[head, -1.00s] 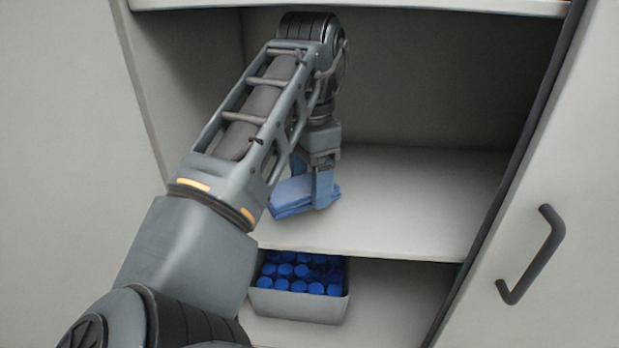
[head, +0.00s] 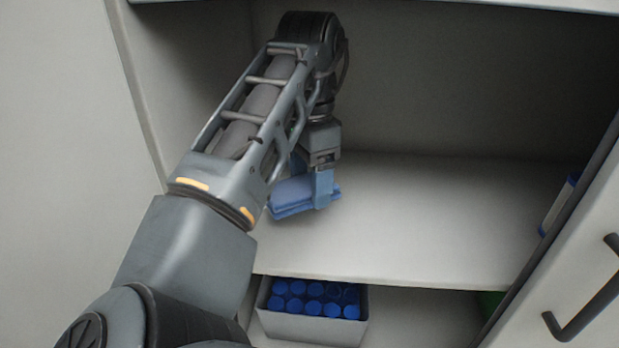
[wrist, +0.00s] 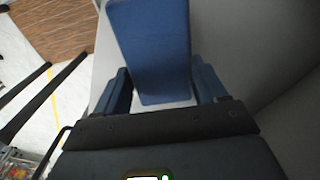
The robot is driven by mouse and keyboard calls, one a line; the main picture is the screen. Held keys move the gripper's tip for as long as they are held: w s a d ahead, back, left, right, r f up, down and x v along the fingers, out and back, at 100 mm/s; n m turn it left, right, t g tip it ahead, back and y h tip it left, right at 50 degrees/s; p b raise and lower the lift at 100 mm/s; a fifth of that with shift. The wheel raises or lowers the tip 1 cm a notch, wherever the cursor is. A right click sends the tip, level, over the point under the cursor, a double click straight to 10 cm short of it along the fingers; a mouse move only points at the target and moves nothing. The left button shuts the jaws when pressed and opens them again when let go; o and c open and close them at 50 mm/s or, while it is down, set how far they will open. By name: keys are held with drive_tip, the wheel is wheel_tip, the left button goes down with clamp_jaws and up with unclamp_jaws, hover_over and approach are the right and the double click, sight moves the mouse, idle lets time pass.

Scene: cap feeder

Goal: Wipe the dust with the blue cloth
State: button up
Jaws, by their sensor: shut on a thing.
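A folded blue cloth (head: 293,197) is held by my gripper (head: 322,192), just above or on the left part of the middle shelf (head: 420,225) in the head view. I cannot tell whether the cloth touches the shelf. In the wrist view the cloth (wrist: 152,52) stands out between the two blue fingers of my gripper (wrist: 165,92). My gripper is shut on it. I make out no dust on the visible shelf; the part behind my arm is hidden.
A grey bin (head: 310,328) of blue caps stands on the lower shelf. A cabinet door with a dark handle (head: 590,295) is at the right. A blue and white object (head: 560,205) shows at the shelf's right end, partly hidden. The shelf's middle is clear.

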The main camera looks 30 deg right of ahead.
drive_tip(key=b, duration=0.5)
hover_over(310, 228)
drive_tip(key=shift+w+f, duration=0.15)
drive_tip(key=shift+f, duration=2.45)
drive_tip(key=shift+f+b, duration=0.3)
drive_tip(key=shift+f, duration=0.8)
drive_tip(key=shift+d+r, duration=0.1)
drive_tip(key=shift+w+d+r+p, duration=0.1)
drive_tip(key=shift+w+d+p, duration=0.25)
drive_tip(key=shift+w+d, duration=0.35)
drive_tip(key=shift+w+d+p, duration=0.3)
drive_tip(key=shift+w+d, duration=0.1)
drive_tip(key=shift+w, duration=0.45)
drive_tip(key=shift+f, duration=0.2)
drive_tip(key=shift+s+a+f+p, duration=0.15)
drive_tip(key=shift+s+a+p, duration=0.15)
drive_tip(key=shift+s+a, duration=0.4)
drive_tip(key=shift+s+a+f+p, duration=0.1)
drive_tip(key=shift+s+a+p, duration=0.25)
drive_tip(key=shift+s, duration=0.5)
drive_tip(key=shift+s+a+f, duration=0.1)
drive_tip(key=shift+s, duration=0.05)
drive_tip(key=shift+c, duration=0.4)
